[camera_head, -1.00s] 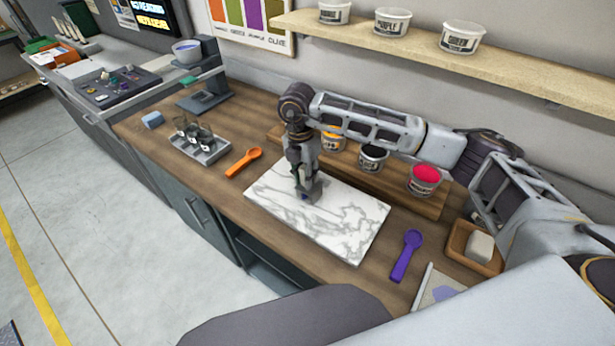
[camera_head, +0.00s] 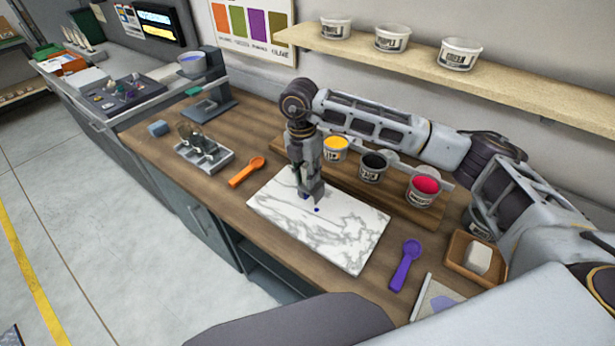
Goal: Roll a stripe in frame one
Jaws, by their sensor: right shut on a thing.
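My right gripper (camera_head: 309,196) points straight down over the white marble slab (camera_head: 345,238), near its back edge. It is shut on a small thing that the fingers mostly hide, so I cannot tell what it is. Bits of dark blue show at the fingertips. A small blue spot (camera_head: 317,209) shows on the slab just beside them. I cannot make out a roller, a stripe or a frame marked one. A pale card with a purple patch (camera_head: 440,297) lies at the front right. My left gripper is out of view.
Orange (camera_head: 335,148), black (camera_head: 373,166) and red (camera_head: 423,190) ink tubs stand on a wooden riser behind the slab. An orange scoop (camera_head: 246,172) lies left, a purple scoop (camera_head: 405,266) right. A wooden tray (camera_head: 459,266) holds a white block. A metal tray (camera_head: 214,164) holds dark-looking cups.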

